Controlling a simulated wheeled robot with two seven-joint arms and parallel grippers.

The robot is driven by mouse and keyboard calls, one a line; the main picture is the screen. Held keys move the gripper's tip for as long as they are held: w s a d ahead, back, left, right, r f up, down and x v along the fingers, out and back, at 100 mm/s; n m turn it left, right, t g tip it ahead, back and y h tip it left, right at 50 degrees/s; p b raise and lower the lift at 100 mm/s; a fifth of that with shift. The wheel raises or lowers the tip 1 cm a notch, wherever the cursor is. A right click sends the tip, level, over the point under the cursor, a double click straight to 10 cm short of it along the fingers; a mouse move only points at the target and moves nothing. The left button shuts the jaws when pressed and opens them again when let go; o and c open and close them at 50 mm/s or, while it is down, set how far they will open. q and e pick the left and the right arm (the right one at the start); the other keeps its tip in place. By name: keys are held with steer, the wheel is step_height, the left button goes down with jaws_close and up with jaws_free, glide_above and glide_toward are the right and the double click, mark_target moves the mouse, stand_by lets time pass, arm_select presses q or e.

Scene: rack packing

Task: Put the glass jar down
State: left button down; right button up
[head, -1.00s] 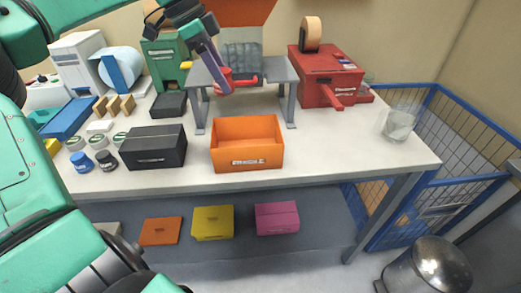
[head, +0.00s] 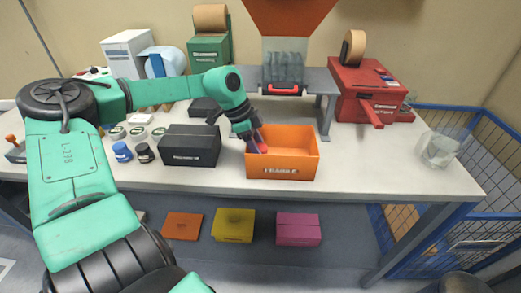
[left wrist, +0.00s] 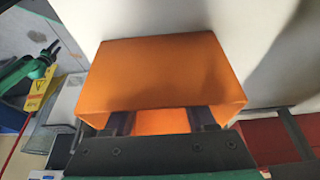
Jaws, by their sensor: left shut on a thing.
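My left gripper (head: 254,140) reaches down into the left side of the open orange box (head: 283,171), which is labelled fragile and stands on the table. In the left wrist view its two dark fingers (left wrist: 160,120) are apart and point at the orange box (left wrist: 165,75). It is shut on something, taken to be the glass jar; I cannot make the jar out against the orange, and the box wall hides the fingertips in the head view. A teal arm with a dark gripper (left wrist: 47,52), apparently my right, shows small at the left wrist view's upper left; its opening is unclear.
A closed black box (head: 190,146) stands left of the orange box, with several small lidded pots (head: 122,151) beyond it. A red machine (head: 372,95) stands back right. A clear container (head: 440,148) is at the right corner. Table between is free.

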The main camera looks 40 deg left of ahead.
arm_select(q)
steer(key=shift+f, duration=0.15)
steer(key=shift+c, duration=1.1)
jaws_free()
steer(key=shift+r, duration=0.35)
steer(key=v, duration=1.1)
steer(key=shift+a+r, duration=0.15)
steer(key=shift+r, duration=0.2)
steer(key=shift+s, duration=0.1)
